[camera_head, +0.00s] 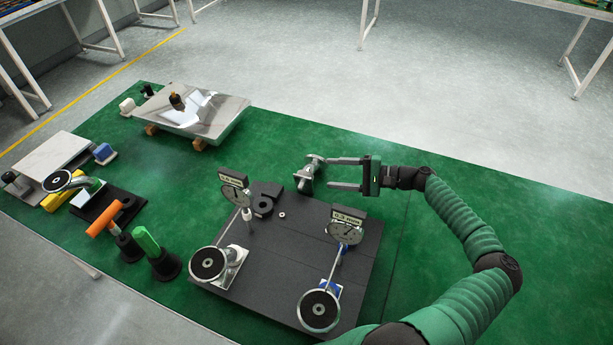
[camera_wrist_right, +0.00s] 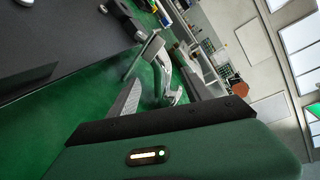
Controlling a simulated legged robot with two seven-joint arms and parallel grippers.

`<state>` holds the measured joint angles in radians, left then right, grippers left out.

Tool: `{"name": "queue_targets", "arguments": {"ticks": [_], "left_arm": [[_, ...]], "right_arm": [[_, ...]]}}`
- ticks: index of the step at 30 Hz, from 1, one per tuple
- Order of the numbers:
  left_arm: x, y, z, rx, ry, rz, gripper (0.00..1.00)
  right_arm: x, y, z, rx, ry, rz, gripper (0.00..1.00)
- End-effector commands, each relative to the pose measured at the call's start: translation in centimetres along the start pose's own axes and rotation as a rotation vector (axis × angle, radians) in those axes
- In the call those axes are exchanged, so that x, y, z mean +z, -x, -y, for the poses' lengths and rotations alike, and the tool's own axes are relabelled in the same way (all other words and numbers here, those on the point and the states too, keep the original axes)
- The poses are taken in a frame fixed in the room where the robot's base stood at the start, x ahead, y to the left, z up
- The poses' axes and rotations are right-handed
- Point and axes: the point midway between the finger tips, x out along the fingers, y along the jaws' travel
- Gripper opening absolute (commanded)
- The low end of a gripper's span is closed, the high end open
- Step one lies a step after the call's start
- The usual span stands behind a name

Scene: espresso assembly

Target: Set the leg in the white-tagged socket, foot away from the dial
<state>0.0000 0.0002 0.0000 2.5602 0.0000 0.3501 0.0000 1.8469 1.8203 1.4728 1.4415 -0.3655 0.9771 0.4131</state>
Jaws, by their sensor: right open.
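A silver metal leg (camera_head: 308,172) with a flared end is at the far edge of the dark platform (camera_head: 275,265). My right gripper (camera_head: 332,174) is open, coming from the right, its fingertips at the leg. In the right wrist view the leg (camera_wrist_right: 168,72) shows between the two spread fingers; contact cannot be told. Two dials stand on the platform, a left dial (camera_head: 234,190) and a right dial (camera_head: 345,231). A white-marked fitting (camera_head: 238,254) is near the left one and a blue-marked fitting (camera_head: 330,288) near the right one. My left gripper is not in view.
Round black pads (camera_head: 207,263) with silver rims stand at the platform's front. A black block (camera_head: 262,205) sits at its back left. Orange (camera_head: 103,219) and green (camera_head: 146,241) handled tools stand left. A shiny raised plate (camera_head: 215,118) is behind. The right green mat is clear.

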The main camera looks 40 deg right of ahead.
Motion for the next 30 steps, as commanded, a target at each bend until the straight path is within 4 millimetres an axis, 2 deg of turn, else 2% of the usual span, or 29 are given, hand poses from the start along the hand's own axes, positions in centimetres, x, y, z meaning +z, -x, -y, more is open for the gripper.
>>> {"name": "queue_targets", "arguments": {"ticks": [5, 12, 20, 23, 30], "left_arm": [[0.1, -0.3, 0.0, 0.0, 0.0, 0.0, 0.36], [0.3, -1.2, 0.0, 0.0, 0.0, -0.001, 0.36], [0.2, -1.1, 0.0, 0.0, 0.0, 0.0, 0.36], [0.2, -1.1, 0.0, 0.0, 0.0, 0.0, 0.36], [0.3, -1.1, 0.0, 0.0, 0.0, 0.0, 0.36]], "right_arm": [[-0.1, -2.0, -0.1, -0.001, 0.0, 0.0, 0.58], [-0.2, -6.2, -0.1, -0.001, 0.001, 0.002, 0.58], [-0.2, -6.8, 0.0, -0.001, 0.0, -0.002, 0.58], [-0.2, -6.8, 0.0, -0.001, 0.0, -0.002, 0.47], [-0.2, -6.7, -0.1, 0.0, 0.0, -0.002, 0.16]]}}
